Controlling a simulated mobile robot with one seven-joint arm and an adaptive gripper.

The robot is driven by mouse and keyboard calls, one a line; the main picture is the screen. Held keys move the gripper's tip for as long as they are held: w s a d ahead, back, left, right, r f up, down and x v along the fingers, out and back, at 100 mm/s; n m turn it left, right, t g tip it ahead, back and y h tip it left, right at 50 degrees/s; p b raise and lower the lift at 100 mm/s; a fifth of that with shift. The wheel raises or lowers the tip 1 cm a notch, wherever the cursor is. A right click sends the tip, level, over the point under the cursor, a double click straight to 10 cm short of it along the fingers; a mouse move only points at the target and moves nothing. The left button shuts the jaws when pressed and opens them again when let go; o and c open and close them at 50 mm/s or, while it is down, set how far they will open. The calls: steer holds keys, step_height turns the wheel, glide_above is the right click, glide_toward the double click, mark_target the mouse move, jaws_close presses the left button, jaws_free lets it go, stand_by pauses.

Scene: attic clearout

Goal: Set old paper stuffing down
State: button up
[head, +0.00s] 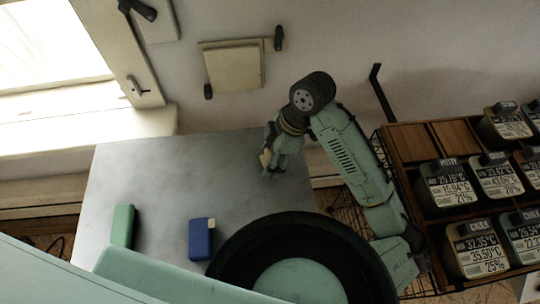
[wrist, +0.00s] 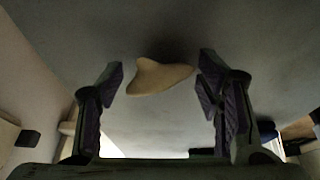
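The old paper stuffing is a pale beige, crumpled piece (wrist: 160,77) in the wrist view. It lies between and slightly beyond my fingertips, against the grey table surface with a dark shadow by it. My gripper (wrist: 162,80) is open, with one purple-padded finger on each side. A gap shows at the paper's left end, and its right end is very close to the right finger. In the head view my gripper (head: 272,172) is low over the right part of the grey table (head: 160,170), with a beige patch of the paper (head: 265,158) at its left side.
A blue box (head: 201,240) and a green block (head: 122,226) stand on the table's front left. Several labelled bins (head: 447,185) sit on a wooden rack at right. A window (head: 50,45) is at the upper left. The table's middle is clear.

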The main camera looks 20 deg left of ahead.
steer(key=shift+o, duration=0.2)
steer(key=shift+r+p, duration=0.3)
steer(key=p+v, duration=0.7)
steer(key=v, duration=0.4)
steer(key=shift+d+r, duration=0.2)
steer(key=shift+r, duration=0.1)
steer(key=shift+w, duration=0.1)
